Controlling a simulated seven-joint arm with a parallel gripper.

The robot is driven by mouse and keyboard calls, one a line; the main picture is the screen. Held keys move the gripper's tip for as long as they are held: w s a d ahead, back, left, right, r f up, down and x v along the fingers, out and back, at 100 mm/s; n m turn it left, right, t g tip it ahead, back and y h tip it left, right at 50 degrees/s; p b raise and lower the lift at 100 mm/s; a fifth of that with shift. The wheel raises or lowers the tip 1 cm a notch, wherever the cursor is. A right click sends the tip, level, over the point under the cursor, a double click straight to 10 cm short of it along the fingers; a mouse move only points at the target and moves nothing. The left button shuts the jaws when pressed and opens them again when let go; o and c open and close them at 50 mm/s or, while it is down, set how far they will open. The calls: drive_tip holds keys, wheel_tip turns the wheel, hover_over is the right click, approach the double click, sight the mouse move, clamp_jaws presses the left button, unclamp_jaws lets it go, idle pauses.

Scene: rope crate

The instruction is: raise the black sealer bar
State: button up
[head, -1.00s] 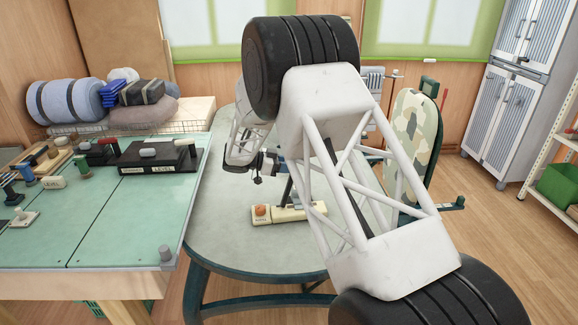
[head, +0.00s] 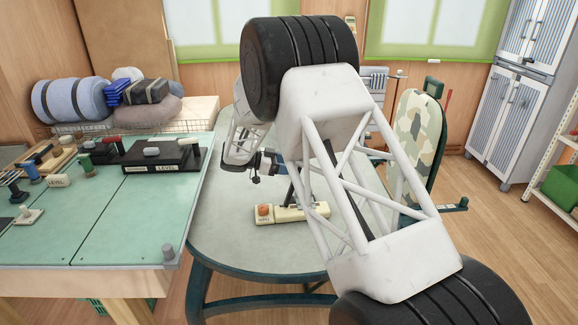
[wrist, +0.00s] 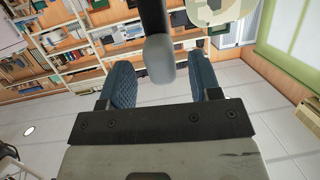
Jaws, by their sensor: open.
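The sealer has a cream base (head: 310,212) with an orange knob (head: 264,211) and lies on the round grey table. My arm hides much of it in the head view. In the wrist view, the black sealer bar (wrist: 153,14) comes down from the top edge and ends in a rounded grey tip (wrist: 160,62). My gripper (wrist: 160,70) is open, with one blue ridged finger on each side of that tip. I see gaps on both sides, so neither finger appears to touch it. In the head view, my gripper (head: 277,166) is small and partly hidden, above the sealer.
A green-topped workbench (head: 120,225) with a black level box (head: 165,158) and small tools stands left of the round table (head: 225,235). A camouflage-patterned padded board (head: 418,130) stands at the table's right. The table's near left part is clear.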

drive_tip(key=v, duration=0.6)
drive_tip(key=shift+r, duration=0.1)
idle(0.3)
drive_tip(key=s+d+r+n+g+y, duration=0.1)
drive_tip(key=s+d+r+n+y, duration=0.15)
drive_tip(key=s+d+r, duration=0.4)
drive_tip(key=s+d+r+n+g+y, duration=0.1)
drive_tip(key=s+d+r+n+y, duration=0.2)
drive_tip(key=s, duration=0.6)
drive_tip(key=s+d+r+n+y, duration=0.2)
drive_tip(key=s+d+r, duration=0.4)
drive_tip(key=s, duration=0.2)
drive_tip(key=s+d+n+t+y, duration=0.1)
drive_tip(key=s+n+y, duration=0.2)
drive_tip(key=s, duration=1.3)
drive_tip(key=s+d+n+t+y, duration=0.2)
drive_tip(key=s+n+y, duration=0.2)
drive_tip(key=s, duration=1.2)
drive_tip(key=n, duration=0.2)
drive_tip(key=shift+d+n, duration=0.2)
drive_tip(key=shift+n, duration=0.15)
